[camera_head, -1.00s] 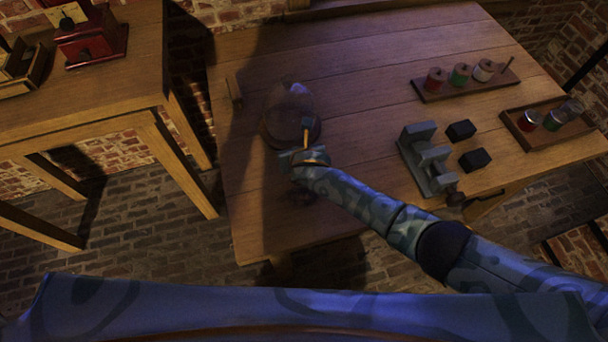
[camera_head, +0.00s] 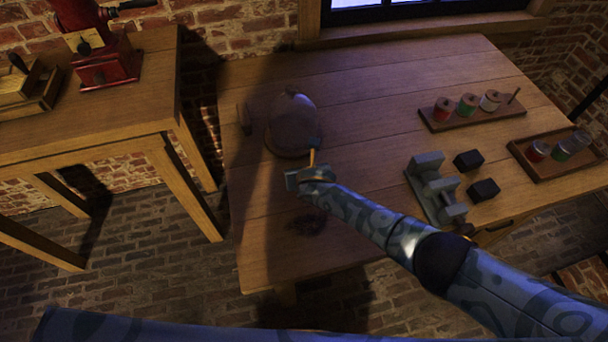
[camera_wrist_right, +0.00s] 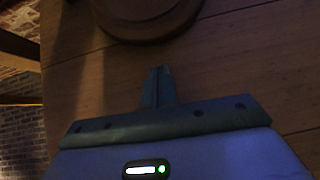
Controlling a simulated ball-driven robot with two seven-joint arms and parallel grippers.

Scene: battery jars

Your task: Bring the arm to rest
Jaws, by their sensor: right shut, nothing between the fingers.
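My right arm (camera_head: 365,222) reaches in from the lower right over the wooden table. Its gripper (camera_head: 314,150) points away from me and is just in front of a glass dome on a round base (camera_head: 293,122). In the right wrist view the two fingers (camera_wrist_right: 158,78) are together, with nothing held between them. The round base (camera_wrist_right: 150,22) shows ahead of the fingertips, with a gap of table between. My left gripper is in neither view.
A grey stepped stand (camera_head: 436,188) and two black blocks (camera_head: 483,190) are right of my arm. A rack of jars (camera_head: 470,108) and a tray of jars (camera_head: 556,150) stand farther right. A side table at left holds a red grinder (camera_head: 105,65). The table's front left is clear.

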